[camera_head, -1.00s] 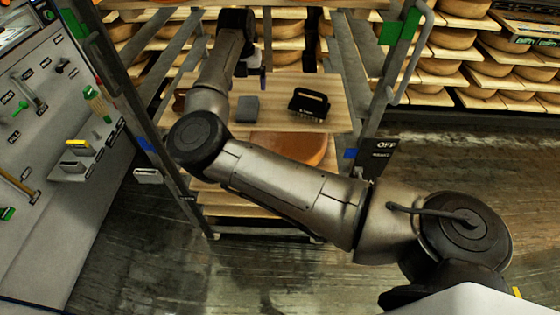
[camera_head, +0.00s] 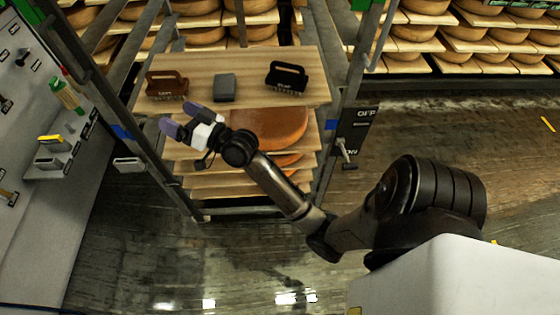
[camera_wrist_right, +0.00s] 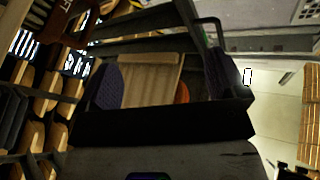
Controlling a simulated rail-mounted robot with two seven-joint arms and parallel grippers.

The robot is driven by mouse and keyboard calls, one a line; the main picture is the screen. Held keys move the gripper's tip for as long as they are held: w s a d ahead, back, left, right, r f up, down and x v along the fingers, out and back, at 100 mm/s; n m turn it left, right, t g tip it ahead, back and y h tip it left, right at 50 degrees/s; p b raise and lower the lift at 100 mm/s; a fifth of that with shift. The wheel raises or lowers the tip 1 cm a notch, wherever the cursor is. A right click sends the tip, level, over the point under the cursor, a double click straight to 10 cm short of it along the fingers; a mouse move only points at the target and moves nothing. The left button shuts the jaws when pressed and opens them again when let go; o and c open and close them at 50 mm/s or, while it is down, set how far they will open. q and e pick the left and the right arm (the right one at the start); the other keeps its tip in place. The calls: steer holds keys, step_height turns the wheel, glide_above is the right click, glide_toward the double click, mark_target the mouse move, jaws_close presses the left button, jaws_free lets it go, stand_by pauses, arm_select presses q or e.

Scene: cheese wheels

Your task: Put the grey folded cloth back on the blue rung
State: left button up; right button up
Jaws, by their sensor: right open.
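The grey folded cloth (camera_head: 225,87) appears as a small dark grey block. It lies on the rack's upper wooden board (camera_head: 240,62), between a brown-handled brush (camera_head: 166,85) and a black-handled brush (camera_head: 287,77). Blue marks show on the left post (camera_head: 121,131) and right post (camera_head: 330,124) of the rack, near the board's front edge; I cannot make out a separate blue rung. My right gripper (camera_head: 179,116) is open and empty at the board's front left edge, apart from the cloth. In the right wrist view, its purple-padded fingers (camera_wrist_right: 160,82) are spread. My left gripper is not in view.
A large orange cheese wheel (camera_head: 268,128) sits on a board below. Rack posts stand on both sides, with an OFF/ON sign (camera_head: 352,130) at the right one. A tool wall (camera_head: 35,215) is at left. The floor (camera_head: 240,260) in front is clear.

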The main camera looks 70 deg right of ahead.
steer(key=s+a+f+n+g+y, duration=0.2)
steer(key=s+a+f+g, duration=0.1)
steer(key=a+f, duration=0.3)
steer(key=s+a+f+n+g+y, duration=0.1)
steer(key=s+a+f+n+g, duration=0.25)
steer(key=f, duration=0.45)
steer(key=s+a+f+g, duration=0.2)
steer(key=s+f+g, duration=0.1)
steer(key=s, duration=0.4)
steer(key=s+a+f+n+g, duration=0.1)
steer(key=s+f+g, duration=0.3)
steer(key=s, duration=0.4)
steer(key=s+a+f+n+g, duration=0.1)
steer(key=s+a+f+g, duration=0.2)
steer(key=s, duration=0.5)
step_height(320, 180, down, 2)
steer(key=shift+s+a+f+g+h, duration=0.1)
steer(key=shift+s+a+g+h, duration=0.2)
steer(key=shift+a, duration=0.25)
steer(key=shift+w, duration=0.15)
